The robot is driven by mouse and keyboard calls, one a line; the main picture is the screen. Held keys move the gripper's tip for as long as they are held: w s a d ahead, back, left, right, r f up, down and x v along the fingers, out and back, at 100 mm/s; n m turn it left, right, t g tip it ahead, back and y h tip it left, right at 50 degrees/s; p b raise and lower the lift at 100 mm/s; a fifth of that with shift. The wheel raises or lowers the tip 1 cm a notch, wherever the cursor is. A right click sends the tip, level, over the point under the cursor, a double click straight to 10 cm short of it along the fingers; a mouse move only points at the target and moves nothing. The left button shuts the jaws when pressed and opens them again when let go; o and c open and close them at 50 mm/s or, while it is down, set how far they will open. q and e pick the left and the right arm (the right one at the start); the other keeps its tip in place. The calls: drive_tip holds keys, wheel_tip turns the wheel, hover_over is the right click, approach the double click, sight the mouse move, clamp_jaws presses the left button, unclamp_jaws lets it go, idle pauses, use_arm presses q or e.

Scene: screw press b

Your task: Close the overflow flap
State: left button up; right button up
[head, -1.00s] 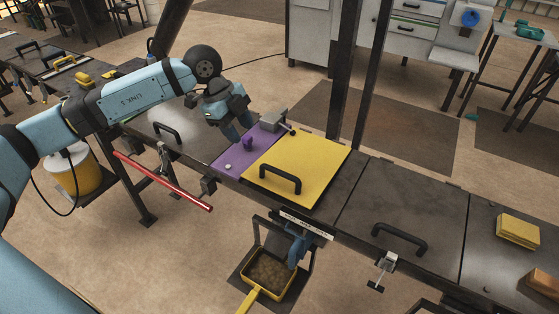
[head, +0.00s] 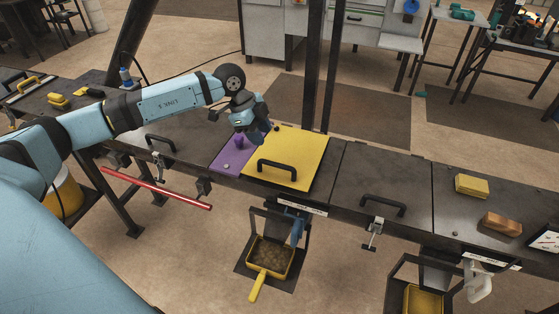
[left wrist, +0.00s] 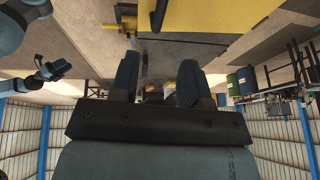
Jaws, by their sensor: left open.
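A yellow panel with a black handle (head: 283,172) lies flat on the dark bench beside a purple plate (head: 230,160). No readable label tells me which part is the overflow flap. A blue part (head: 297,228) hangs under the bench's front edge, below a white label. My left gripper (head: 262,138) is open and empty, pointing down over the border of the purple plate and the yellow panel's far left corner. It hides the bracket there. Its two fingers (left wrist: 157,80) stand apart in the left wrist view. A small dark gripper (left wrist: 52,71), likely my right, is too small to judge.
A yellow pan (head: 270,258) with brown contents sits below the bench. A red bar (head: 155,188) sticks out at the front left. A dark post (head: 310,70) rises behind the yellow panel.

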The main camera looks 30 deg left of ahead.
sight(277, 164)
use_arm(q)
drive_tip(key=p+x, duration=0.1)
drive_tip(key=x, duration=0.9)
drive_tip(key=shift+d+f, duration=0.25)
drive_tip(key=shift+f, duration=0.1)
drive_tip(key=shift+w+d+f, duration=0.1)
drive_tip(key=shift+f, duration=0.25)
clamp_jaws()
